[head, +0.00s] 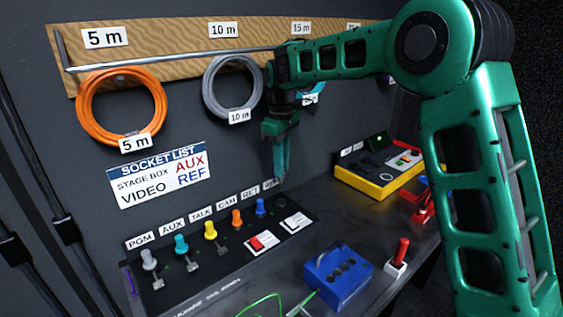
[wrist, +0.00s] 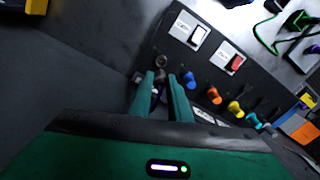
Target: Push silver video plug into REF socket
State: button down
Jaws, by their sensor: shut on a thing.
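My gripper (head: 279,178) points down over the right end of the socket panel, in front of the last label, which it partly hides. In the wrist view my gripper (wrist: 166,79) has its two green fingers close together, shut on a small greyish piece (wrist: 157,94) that I take to be the silver video plug. The fingers hide most of it. The dark round REF socket (head: 281,200) is at the right end of the row, beyond the blue one. It also shows in the wrist view (wrist: 161,61), just past the fingertips. I cannot tell whether the plug touches it.
Blue (head: 260,207), orange (head: 237,218), yellow (head: 210,230), teal (head: 181,244) and grey (head: 149,260) pieces line the panel. Two switches (head: 262,242) sit before them. A blue box (head: 338,276) and a yellow-edged box (head: 379,178) stand to the right.

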aim_at(282, 179)
jog(key=shift+d, duration=0.1)
jog(key=shift+s+f, duration=0.1)
jog(key=shift+f, duration=2.75)
jog(key=shift+f, duration=1.1)
jog(key=c, duration=1.6)
grip_release()
jog(key=shift+r, duration=3.7)
